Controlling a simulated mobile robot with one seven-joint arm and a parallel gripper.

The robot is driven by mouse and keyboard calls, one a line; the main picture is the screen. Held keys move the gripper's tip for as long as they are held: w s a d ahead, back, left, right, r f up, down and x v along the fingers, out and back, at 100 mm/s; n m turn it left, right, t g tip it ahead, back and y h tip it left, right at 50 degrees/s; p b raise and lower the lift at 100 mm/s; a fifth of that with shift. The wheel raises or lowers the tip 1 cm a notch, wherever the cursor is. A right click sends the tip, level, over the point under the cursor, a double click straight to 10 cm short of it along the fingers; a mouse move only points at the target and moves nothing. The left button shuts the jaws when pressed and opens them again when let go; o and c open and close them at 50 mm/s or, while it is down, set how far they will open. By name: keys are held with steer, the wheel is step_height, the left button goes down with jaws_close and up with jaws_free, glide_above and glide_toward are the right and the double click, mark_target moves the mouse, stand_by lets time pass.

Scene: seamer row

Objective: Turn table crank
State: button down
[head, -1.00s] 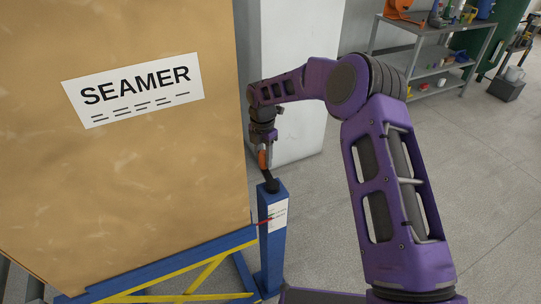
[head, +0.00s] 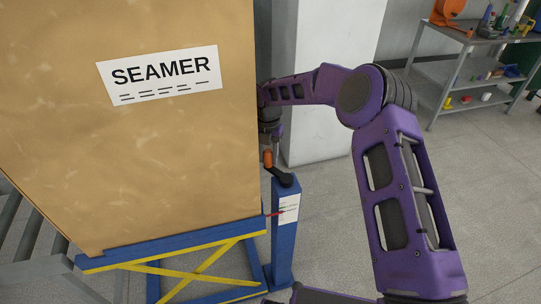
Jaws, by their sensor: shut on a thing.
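The crank has an orange handle (head: 267,158) and a dark arm (head: 284,179) on top of a blue post (head: 285,235). My gripper (head: 267,149) is shut on the orange handle from above, just right of the carton's edge; its fingers are small and partly hidden. The blue lift table (head: 170,248) with yellow crossed legs (head: 205,262) stands left of the post. A large brown carton marked SEAMER (head: 150,160) sits on the table.
A roller conveyor (head: 35,225) lies at the lower left. A pale pillar (head: 325,110) stands behind my gripper. A grey shelf (head: 465,70) with tools is at the back right. The floor (head: 490,180) on the right is clear.

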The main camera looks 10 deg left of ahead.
steer(key=shift+a+r, duration=0.1)
stand_by(0.3)
steer(key=c, duration=0.5)
jaws_free()
step_height(320, 180, up, 17)
steer(key=shift+r+p, duration=0.2)
steer(key=shift+p, duration=0.2)
